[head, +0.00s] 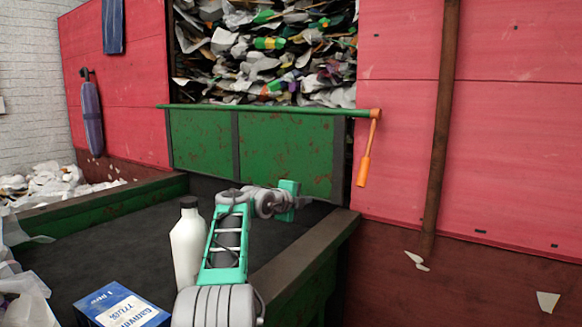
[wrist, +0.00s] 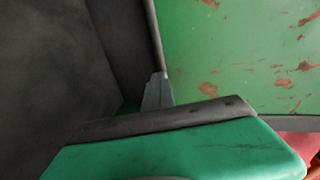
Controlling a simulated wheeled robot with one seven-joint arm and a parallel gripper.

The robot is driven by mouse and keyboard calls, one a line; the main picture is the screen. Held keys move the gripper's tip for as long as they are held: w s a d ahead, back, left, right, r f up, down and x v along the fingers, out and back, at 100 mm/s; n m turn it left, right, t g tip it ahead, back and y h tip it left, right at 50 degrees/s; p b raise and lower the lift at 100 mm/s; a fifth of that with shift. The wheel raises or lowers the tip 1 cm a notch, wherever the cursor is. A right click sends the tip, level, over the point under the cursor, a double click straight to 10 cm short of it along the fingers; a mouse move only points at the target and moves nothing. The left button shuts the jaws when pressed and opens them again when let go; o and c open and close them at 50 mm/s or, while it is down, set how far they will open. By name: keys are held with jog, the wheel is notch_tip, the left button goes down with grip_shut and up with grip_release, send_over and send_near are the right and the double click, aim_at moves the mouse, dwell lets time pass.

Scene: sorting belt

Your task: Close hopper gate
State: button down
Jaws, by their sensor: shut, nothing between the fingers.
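The hopper gate (head: 285,150) is a rust-spotted green panel in the red wall, with a green bar (head: 230,107) along its top. An orange handle (head: 365,165) hangs down from the bar's right end. Waste shows in the hopper opening above the panel. My gripper (head: 300,203) is low in front of the panel's right part, left of and below the handle, apart from it. The fingers are shut and empty. In the wrist view, a grey fingertip (wrist: 157,92) shows beside the green panel (wrist: 240,55); whether they touch is unclear.
A white bottle (head: 188,245) and a blue box (head: 122,308) stand on the dark belt (head: 80,255), left of my arm. The belt's right side rail (head: 305,250) runs beside my arm. A brown post (head: 440,130) stands right of the handle.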

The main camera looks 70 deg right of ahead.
jog(key=s+a+r, duration=0.3)
jog(key=a+r, duration=0.9)
jog(key=a, duration=0.1)
jog(key=shift+a+r+h, duration=0.3)
jog(key=shift+a+r, duration=0.1)
